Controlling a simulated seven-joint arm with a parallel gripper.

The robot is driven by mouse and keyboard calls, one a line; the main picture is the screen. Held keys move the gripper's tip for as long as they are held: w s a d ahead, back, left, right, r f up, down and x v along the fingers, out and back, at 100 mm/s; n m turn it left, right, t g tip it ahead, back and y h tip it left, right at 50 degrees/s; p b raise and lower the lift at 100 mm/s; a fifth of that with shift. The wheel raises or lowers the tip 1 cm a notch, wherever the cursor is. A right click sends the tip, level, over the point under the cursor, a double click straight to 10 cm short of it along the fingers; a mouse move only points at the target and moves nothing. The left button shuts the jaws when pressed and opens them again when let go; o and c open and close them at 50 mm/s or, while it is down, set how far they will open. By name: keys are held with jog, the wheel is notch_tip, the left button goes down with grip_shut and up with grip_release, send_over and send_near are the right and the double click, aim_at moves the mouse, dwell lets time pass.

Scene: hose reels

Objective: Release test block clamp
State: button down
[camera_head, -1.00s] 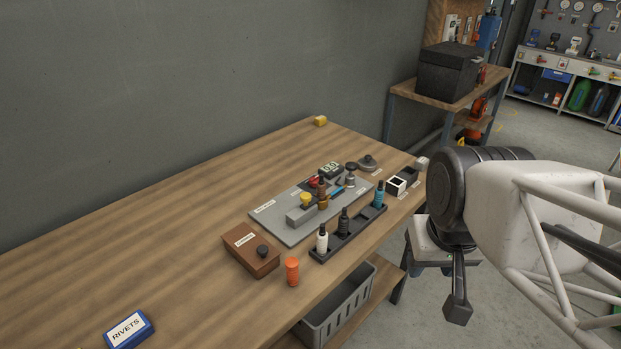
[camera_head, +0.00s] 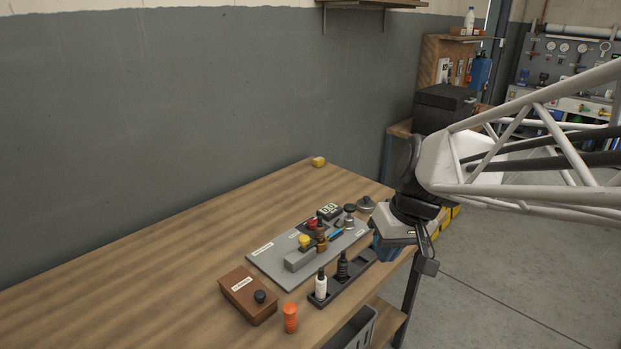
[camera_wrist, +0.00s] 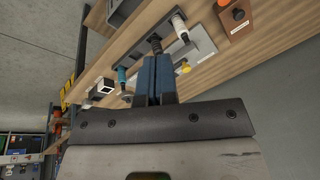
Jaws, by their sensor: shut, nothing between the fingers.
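A grey block with a yellow knob (camera_head: 304,242) stands on a grey plate (camera_head: 270,262) on the workbench. The knob also shows in the wrist view (camera_wrist: 185,68). Beside it on the plate are a brown bottle (camera_head: 320,237) and a red part (camera_head: 312,224). Which part is the clamp is not clear. My gripper (camera_wrist: 155,64) is shut and empty, its blue fingers together. In the head view my gripper (camera_head: 384,246) is right of the plate, over the bench's right edge, apart from the block. It hides the right end of the black bottle rack.
The black rack (camera_head: 328,296) holds a white bottle (camera_head: 320,286) and a black bottle (camera_head: 342,265) in front of the plate. A brown box (camera_head: 247,295) and an orange cylinder (camera_head: 290,318) stand at the front. The bench's left side is clear.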

jog(key=w+a+f+n+y, duration=0.1)
jog(key=w+a, duration=0.1)
jog(key=w, duration=0.4)
jog(key=w+a+f+n+y, duration=0.1)
jog(key=w+f+n+y, duration=0.1)
jog(key=w, duration=0.5)
jog(key=n+y, duration=0.2)
send_near(305, 241)
jog(key=w+d, duration=0.1)
jog(key=w+d+r, duration=0.1)
jog(key=w+d, duration=0.1)
jog(key=shift+d+r, duration=0.1)
jog(key=shift+r, duration=0.15)
jog(key=shift+f+m, duration=0.1)
jog(key=shift+m, duration=0.2)
jog(key=shift+s+x, duration=0.1)
jog(key=shift+x, duration=2.35)
jog(key=shift+s+x, duration=0.15)
jog(key=shift+x, duration=2.3)
jog(key=shift+d+f, duration=0.1)
jog(key=shift+f, duration=0.05)
jog(key=shift+s+a, duration=1.3)
jog(key=shift+s, duration=0.05)
jog(key=shift+g, duration=0.3)
jog(key=shift+d, duration=0.1)
